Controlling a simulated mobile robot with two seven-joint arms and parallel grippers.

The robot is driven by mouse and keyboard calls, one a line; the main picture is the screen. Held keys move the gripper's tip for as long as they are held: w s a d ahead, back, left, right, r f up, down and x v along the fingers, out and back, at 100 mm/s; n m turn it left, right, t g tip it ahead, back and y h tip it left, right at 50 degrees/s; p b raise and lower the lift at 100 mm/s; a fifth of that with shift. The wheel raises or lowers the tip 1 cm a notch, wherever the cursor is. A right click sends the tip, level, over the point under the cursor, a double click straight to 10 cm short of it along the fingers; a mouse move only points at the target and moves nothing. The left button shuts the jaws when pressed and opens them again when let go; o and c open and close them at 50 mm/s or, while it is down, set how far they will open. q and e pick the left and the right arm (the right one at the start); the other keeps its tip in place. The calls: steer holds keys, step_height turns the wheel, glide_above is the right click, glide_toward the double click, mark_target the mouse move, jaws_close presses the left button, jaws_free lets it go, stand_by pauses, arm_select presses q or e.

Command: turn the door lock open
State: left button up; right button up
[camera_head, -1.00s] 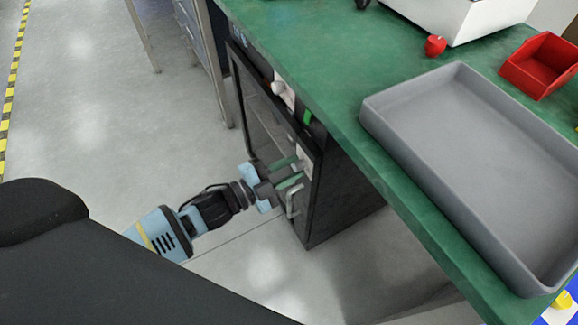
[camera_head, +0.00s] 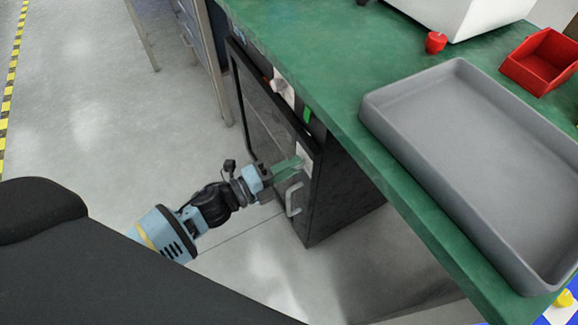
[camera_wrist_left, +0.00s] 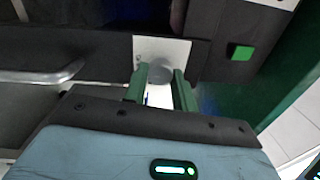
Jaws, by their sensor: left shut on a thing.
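The door lock is a round grey knob (camera_wrist_left: 158,72) on a white plate (camera_wrist_left: 178,48) in the left wrist view. It sits on the black-framed door (camera_head: 270,120) of the cabinet below the bench. My left gripper (camera_head: 298,163) reaches the plate from the left, its green fingers on either side of the knob. It also shows in the left wrist view (camera_wrist_left: 160,82), shut on the knob. In the head view the fingers overlap and the knob is hidden. The door looks closed. My right gripper is in neither view.
A metal bar handle (camera_head: 293,199) is on the door just below the lock. A green button (camera_wrist_left: 241,53) is near the lock. The green bench top (camera_head: 330,75) overhangs the cabinet and holds a grey tray (camera_head: 440,90). The floor left of the cabinet is clear.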

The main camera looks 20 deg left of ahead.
arm_select(q)
steer(key=shift+m, duration=0.3)
steer(key=o, duration=1)
steer(key=shift+v, duration=3.9)
